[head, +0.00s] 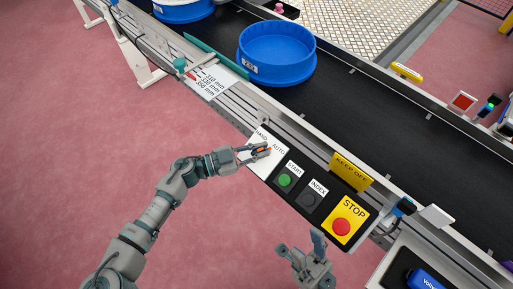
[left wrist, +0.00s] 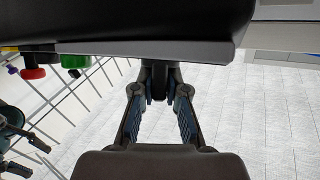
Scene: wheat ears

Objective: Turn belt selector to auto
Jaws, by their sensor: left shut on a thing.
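The belt selector (head: 266,149) sits on a white plate lettered HAND and AUTO at the left end of the control panel. A small orange mark shows on it between the fingers, below AUTO; its exact pointing direction is hard to tell. My left gripper (head: 257,152) is shut on it. In the left wrist view the fingers stand either side of the dark selector knob (left wrist: 159,84) under the panel edge. My right gripper (head: 302,243) is open and empty, in front of the panel and apart from it.
Right of the selector are a green START button (head: 285,180), a black INDEX button (head: 308,199) and a red STOP button (head: 341,227). A yellow KEEP OFF sign (head: 350,171) stands behind. The black conveyor belt (head: 375,110) carries a blue tub (head: 277,50).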

